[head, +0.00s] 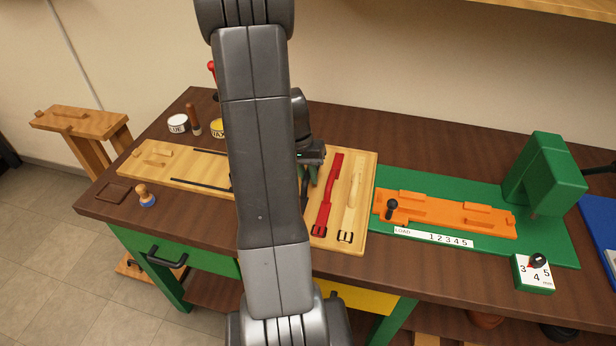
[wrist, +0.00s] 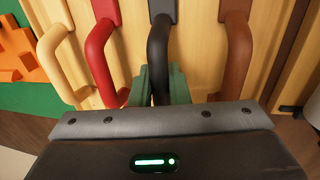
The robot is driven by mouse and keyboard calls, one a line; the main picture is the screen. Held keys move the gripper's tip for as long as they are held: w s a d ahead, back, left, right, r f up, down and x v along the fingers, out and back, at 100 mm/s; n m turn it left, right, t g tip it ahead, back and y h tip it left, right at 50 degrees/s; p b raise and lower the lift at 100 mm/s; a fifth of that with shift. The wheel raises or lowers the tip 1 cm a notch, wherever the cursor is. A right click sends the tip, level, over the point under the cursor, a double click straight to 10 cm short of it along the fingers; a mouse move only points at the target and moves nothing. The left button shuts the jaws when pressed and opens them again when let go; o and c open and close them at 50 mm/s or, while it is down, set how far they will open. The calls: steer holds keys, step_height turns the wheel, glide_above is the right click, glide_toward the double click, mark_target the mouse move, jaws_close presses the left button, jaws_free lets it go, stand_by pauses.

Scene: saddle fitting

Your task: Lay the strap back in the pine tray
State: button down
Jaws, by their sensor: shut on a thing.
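The pine tray (head: 370,180) is on the bench, its left side hidden behind my arm. My gripper (head: 312,174) is over it with green fingers pointing down. In the wrist view the fingers (wrist: 161,86) are shut on the arched part of the black strap (wrist: 158,45). The black strap lines up with the other straps over the tray; whether it touches the tray floor I cannot tell. The red strap (wrist: 100,55) and cream strap (wrist: 55,60) are on one side of it, the brown strap (wrist: 236,55) on the other. My arm hides the brown strap in the head view.
A green fixture base (head: 470,245) with an orange plate (head: 445,212) and a green press (head: 548,175) stands right of the tray.

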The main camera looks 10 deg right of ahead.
steer(key=shift+f, duration=0.15)
steer(key=c, duration=1.4)
jaws_free()
steer(key=r+p, duration=0.2)
steer(key=r, duration=0.2)
steer(key=a+r+p, duration=0.1)
steer(key=r+p, duration=0.2)
steer(key=r, duration=0.1)
steer(key=w+a+r+p, duration=0.1)
steer(key=r+p, duration=0.2)
steer(key=r, duration=0.1)
steer(key=shift+r, duration=0.1)
